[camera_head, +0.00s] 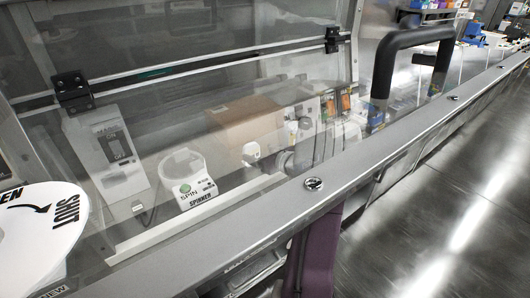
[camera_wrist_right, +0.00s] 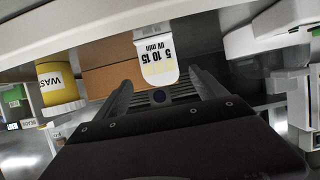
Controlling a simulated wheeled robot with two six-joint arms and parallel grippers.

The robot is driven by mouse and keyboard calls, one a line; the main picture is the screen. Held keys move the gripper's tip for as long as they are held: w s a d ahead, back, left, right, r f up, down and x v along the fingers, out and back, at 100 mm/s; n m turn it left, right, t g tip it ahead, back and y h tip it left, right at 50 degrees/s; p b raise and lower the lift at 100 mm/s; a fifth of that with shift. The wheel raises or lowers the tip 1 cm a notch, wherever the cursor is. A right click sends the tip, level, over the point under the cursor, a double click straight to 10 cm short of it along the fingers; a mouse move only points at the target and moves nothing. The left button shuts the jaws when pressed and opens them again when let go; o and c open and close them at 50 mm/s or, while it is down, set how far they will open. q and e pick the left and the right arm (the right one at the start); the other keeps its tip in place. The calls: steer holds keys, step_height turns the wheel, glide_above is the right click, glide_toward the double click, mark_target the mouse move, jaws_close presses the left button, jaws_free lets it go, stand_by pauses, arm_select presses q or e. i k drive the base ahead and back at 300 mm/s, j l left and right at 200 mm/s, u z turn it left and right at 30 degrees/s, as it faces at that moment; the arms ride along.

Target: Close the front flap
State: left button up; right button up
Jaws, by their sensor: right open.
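The front flap is a clear pane (camera_head: 225,95) crossing the head view, with two black hinges along a metal bar at its top. A grey metal rail (camera_head: 250,215) runs diagonally below it, and a thick black handle (camera_head: 385,65) stands at the right. I cannot tell from this angle how far the flap is shut. My left gripper is out of view.
Behind the pane stand a white spinner (camera_head: 187,180), a cardboard box (camera_head: 243,122) and a white device (camera_head: 108,150). The right wrist view shows a yellow waste container (camera_wrist_right: 60,92) at left. A white round "SHUT" dial (camera_head: 45,225) is at lower left. The floor at right is clear.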

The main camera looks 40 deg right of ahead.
mark_target(41, 223)
steer(key=k+j, duration=0.1)
steer(key=k, duration=0.9)
steer(key=j, duration=0.05)
